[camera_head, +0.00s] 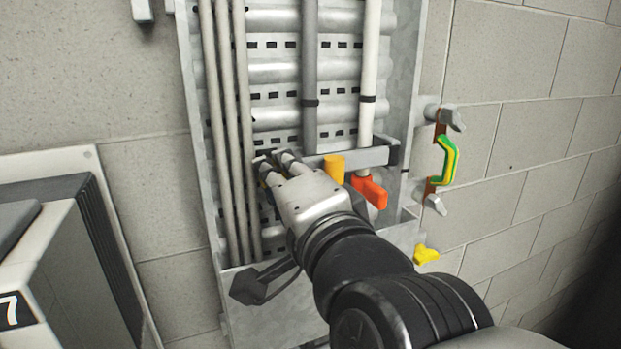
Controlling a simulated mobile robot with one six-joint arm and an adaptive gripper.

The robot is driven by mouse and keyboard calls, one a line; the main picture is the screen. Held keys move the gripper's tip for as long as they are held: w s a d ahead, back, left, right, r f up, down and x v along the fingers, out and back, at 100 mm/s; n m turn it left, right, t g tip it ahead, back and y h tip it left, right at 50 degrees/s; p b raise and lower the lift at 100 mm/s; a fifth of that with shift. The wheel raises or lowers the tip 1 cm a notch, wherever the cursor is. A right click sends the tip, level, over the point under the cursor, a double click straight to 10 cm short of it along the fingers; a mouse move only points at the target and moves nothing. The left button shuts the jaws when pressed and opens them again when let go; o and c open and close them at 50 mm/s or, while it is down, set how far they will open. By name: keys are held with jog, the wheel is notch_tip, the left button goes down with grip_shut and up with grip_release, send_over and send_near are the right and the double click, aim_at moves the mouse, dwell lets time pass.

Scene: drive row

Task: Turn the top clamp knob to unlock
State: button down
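A grey clamp bar (356,157) runs across the cables in the metal cable tray. A yellow-orange knob (334,168) and a red-orange lever handle (370,190) sit at the bar. My gripper (273,160) is at the bar's left end, its two fingers side by side with a narrow gap. My fingers hide what lies at that end; whether they touch or hold anything there cannot be told. On the right, a grey upper clamp knob (451,118) and a grey lower one (434,204) stand at the ends of a green-yellow strap (448,160), away from my gripper.
The cable tray (404,65) is fixed upright to a grey block wall (530,130). Several cables run down it. A yellow knob (426,254) is low on its right. A cabinet (80,250) stands at left.

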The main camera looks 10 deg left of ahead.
jog(key=c, duration=1.7)
grip_release()
jog(key=shift+o, duration=0.2)
jog(key=v, duration=1.2)
jog(key=shift+a, duration=0.1)
